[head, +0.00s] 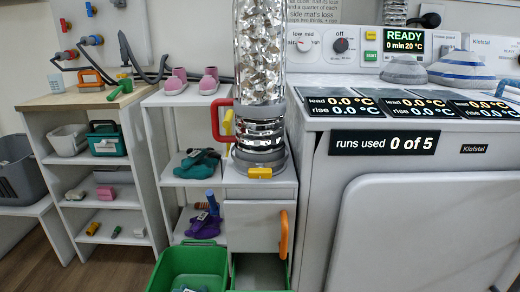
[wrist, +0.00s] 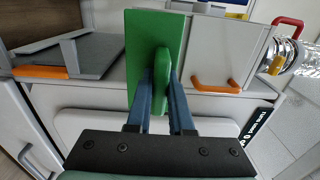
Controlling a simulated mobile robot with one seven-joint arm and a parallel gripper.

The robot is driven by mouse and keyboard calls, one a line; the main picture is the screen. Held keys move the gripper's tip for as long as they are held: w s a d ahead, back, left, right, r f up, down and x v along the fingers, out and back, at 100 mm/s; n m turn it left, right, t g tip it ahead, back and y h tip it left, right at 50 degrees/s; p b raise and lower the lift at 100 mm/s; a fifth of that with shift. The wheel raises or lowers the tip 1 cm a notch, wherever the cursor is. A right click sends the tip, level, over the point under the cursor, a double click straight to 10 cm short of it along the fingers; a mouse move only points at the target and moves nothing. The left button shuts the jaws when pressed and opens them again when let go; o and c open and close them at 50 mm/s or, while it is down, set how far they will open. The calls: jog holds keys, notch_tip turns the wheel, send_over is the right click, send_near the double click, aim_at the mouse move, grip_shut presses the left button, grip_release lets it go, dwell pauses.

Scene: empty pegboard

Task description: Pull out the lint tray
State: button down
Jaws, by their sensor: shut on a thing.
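My gripper (wrist: 160,88) fills the middle of the wrist view. Its two blue fingers are shut on the upright green handle of a flat green front (wrist: 142,40), which looks like the lint tray's. This front stands before the white cabinet, beside the orange-handled front (wrist: 216,84). In the head view, the cabinet (head: 252,225) stands under the silver duct (head: 262,60), with an orange handle (head: 284,235). An open dark gap and a green edge (head: 260,290) show below it, cut by the frame. My gripper is outside the head view.
A grey tray-like part with an orange grip (wrist: 40,72) juts out in the wrist view. A green crate (head: 190,268) stands left of the cabinet. The large white machine (head: 430,230) stands close on the right. Shelves (head: 100,200) with small items are on the left.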

jog(key=s+b, duration=0.5)
jog(key=s, duration=1.7)
jog(key=shift+r+b, duration=0.25)
jog(key=shift+b, duration=0.15)
dwell(1.2)
